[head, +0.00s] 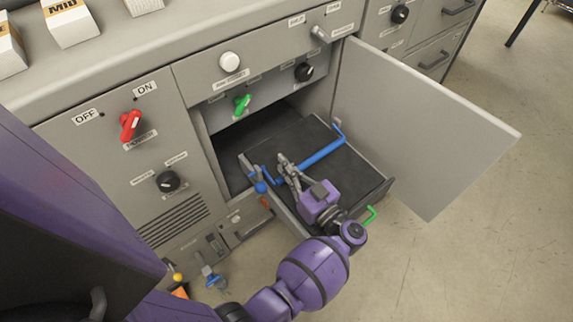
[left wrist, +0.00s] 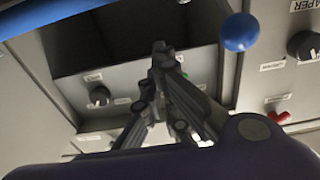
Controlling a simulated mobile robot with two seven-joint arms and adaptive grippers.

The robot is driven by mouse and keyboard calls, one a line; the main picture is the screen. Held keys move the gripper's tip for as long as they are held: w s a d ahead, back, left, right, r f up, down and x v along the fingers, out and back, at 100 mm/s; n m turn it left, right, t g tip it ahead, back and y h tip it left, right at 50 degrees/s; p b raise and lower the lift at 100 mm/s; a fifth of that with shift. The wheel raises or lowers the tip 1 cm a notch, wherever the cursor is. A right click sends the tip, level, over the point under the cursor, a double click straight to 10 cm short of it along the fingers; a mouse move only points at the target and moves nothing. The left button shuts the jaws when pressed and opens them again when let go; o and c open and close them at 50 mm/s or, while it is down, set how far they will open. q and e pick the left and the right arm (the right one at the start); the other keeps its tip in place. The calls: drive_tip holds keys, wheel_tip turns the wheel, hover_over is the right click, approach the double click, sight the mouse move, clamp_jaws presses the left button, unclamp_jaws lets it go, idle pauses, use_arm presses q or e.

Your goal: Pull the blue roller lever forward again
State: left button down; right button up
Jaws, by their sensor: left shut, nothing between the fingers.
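A blue lever ending in a round ball knob (head: 261,187) sits at the left side of the pulled-out tray (head: 376,190). The ball (left wrist: 239,32) also shows large at the upper right of the left wrist view. A blue bar (head: 322,153) lies across the tray. My left gripper (head: 283,158) is over the tray, just right of the ball knob in the head view. In the left wrist view its fingers (left wrist: 160,48) are together and empty, left of the ball and apart from it in the picture. My right gripper is not in view.
An open grey door (head: 420,130) stands right of the tray. A green handle (head: 370,214) is at the tray's front. The cabinet has a red power switch (head: 130,124), a green knob (head: 242,104) and black dials. Free floor lies to the right.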

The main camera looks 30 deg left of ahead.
use_arm(q)
drive_tip(key=v, duration=1.2)
